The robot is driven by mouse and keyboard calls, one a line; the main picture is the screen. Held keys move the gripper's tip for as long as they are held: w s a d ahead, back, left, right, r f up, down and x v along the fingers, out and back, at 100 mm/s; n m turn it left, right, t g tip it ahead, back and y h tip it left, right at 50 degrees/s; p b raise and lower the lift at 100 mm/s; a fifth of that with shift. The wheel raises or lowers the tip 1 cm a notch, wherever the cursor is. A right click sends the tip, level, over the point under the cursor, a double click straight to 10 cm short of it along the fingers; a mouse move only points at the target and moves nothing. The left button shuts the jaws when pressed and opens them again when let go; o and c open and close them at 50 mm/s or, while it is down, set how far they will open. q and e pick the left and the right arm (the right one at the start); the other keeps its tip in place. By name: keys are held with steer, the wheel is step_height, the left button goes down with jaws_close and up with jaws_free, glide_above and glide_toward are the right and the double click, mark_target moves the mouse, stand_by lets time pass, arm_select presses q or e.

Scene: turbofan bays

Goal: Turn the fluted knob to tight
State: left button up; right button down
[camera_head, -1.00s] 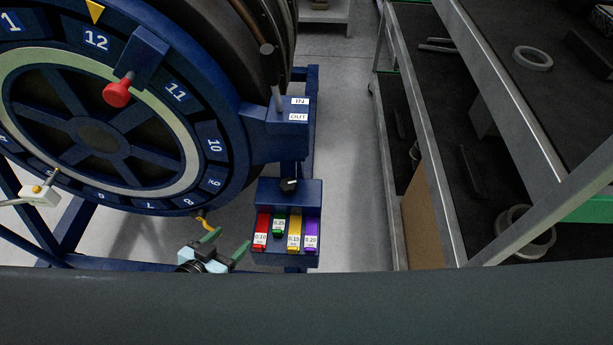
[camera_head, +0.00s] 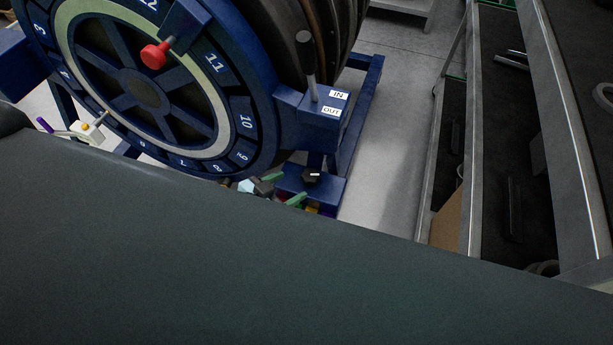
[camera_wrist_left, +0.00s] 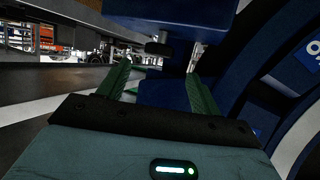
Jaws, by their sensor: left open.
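The dark knob (camera_head: 312,174) stands on top of a blue box (camera_head: 330,191) beside the large numbered ring. Its fluting is too small to make out, and I cannot read its setting. My left gripper (camera_head: 291,187), with green fingers, is open at the left side of this box, close to the knob and not around it. In the left wrist view, the open fingers (camera_wrist_left: 160,84) point toward a dark stub (camera_wrist_left: 158,47) below a blue block; this looks like the knob. Nothing is between the fingers. My right gripper is not in view.
The blue ring (camera_head: 245,95) with a red knob (camera_head: 154,56) stands left. A lever rises above the IN/OUT block (camera_head: 321,112). A dark foreground surface hides most of the coloured strips. Grey shelving (camera_head: 560,100) stands right; bare floor (camera_head: 388,150) lies between.

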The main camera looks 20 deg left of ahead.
mark_target(307, 177)
arm_select(q)
steer(key=shift+x, duration=3.5)
steer(key=c, duration=1)
